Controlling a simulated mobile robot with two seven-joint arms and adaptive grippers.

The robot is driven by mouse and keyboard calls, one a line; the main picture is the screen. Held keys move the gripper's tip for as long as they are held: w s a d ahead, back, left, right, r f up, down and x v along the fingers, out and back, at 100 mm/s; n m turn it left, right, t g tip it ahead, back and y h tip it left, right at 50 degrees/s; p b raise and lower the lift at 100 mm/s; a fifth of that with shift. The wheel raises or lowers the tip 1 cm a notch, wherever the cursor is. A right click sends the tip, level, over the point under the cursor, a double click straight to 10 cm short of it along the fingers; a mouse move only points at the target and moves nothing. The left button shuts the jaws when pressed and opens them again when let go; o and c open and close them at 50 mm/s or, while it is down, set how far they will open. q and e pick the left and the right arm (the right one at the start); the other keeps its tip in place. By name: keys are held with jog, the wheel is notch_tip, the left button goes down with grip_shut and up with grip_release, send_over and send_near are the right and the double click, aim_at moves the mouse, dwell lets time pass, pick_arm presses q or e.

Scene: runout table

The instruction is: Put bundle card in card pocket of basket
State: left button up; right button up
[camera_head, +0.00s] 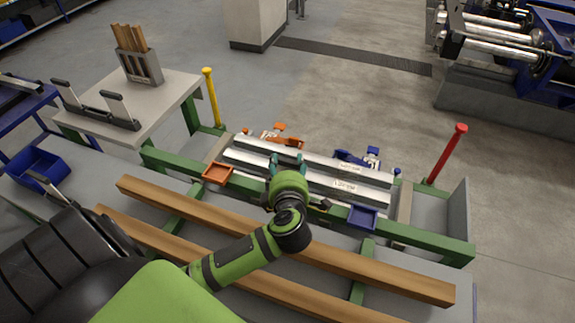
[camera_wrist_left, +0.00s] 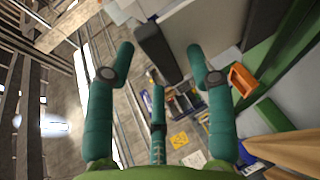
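White labels that may be cards lie on the metal bars: one on the rear bar (camera_head: 350,167), one on the front bar (camera_head: 344,186). I cannot tell whether either is the bundle card. My left gripper (camera_head: 287,160) is over the bars, left of both labels. In the left wrist view its teal fingers (camera_wrist_left: 160,62) are spread apart with nothing between them. A small yellow patch (camera_wrist_left: 179,140) shows beyond the fingers, too unclear to name. I cannot make out a basket with a card pocket. My right gripper is not in view.
An orange tray (camera_head: 218,174) and a blue tray (camera_head: 363,217) flank my left gripper. Wooden beams (camera_head: 370,265) run across the front. Yellow (camera_head: 211,98) and red (camera_head: 446,155) posts rise behind. A grey holder with wooden sticks (camera_head: 140,67) stands at left; a blue bin (camera_head: 38,168) is below.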

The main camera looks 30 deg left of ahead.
pick_arm(q)
jog(key=shift+r, duration=0.1)
jog(key=shift+s+d, duration=0.15)
jog(key=shift+s, duration=0.05)
jog(key=b+v, duration=0.1)
jog(key=v, duration=1)
jog(key=shift+s+r+b, duration=0.15)
jog(key=shift+s+b, duration=0.1)
jog(key=shift+b, duration=0.05)
